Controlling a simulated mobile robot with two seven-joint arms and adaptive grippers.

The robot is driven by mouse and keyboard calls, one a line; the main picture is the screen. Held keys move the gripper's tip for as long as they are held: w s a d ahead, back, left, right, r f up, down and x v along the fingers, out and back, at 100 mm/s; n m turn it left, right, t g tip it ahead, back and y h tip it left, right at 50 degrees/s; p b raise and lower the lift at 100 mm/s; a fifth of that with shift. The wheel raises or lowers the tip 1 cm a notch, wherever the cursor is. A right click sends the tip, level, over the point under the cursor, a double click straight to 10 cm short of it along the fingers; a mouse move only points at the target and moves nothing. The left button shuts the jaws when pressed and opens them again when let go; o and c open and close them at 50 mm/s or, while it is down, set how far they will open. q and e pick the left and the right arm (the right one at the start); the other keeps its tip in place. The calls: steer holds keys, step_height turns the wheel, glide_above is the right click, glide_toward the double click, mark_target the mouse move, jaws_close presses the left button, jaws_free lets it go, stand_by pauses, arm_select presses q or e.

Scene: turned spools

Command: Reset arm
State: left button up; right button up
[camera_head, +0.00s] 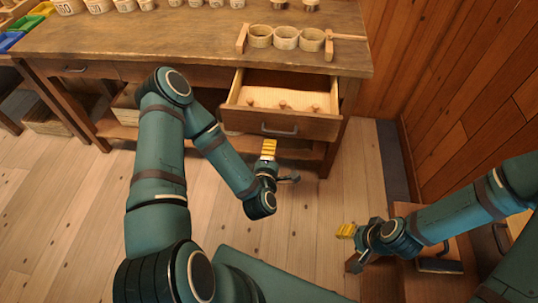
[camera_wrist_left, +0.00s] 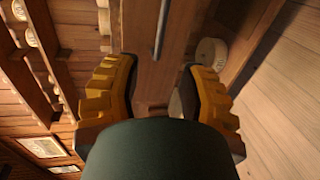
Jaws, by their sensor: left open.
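My left gripper (camera_head: 268,150) has yellow fingers and hangs in front of the open drawer (camera_head: 322,124), below its handle and apart from it. In the left wrist view, my left gripper (camera_wrist_left: 158,68) is open, with nothing between its fingers. The drawer's wooden front (camera_wrist_left: 140,30) with its metal handle (camera_wrist_left: 160,28) shows beyond the fingers. My right gripper (camera_head: 346,231) is at the lower right, its yellow fingers pointing left. Its fingers overlap in the picture, so I cannot tell whether they are open or shut.
The workbench (camera_head: 170,42) carries several small pale containers at the back and three round wooden cups (camera_head: 285,37) near its right end. Several small knobbed pieces (camera_head: 282,105) lie in the drawer. A wooden wall (camera_head: 450,80) bounds the right. The floor (camera_head: 310,200) between my grippers is clear.

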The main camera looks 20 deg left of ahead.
arm_select(q)
steer(key=shift+v, duration=0.85)
steer(key=s+d+f+m+g+h, duration=0.6)
steer(key=d+m+g+h, duration=0.3)
steer(key=m, duration=0.6)
steer(key=s+d+m+g+y, duration=0.1)
steer(key=s+m+g, duration=0.3)
steer(key=s, duration=0.2)
steer(key=shift+f+m, duration=0.2)
steer(key=shift+m, duration=0.1)
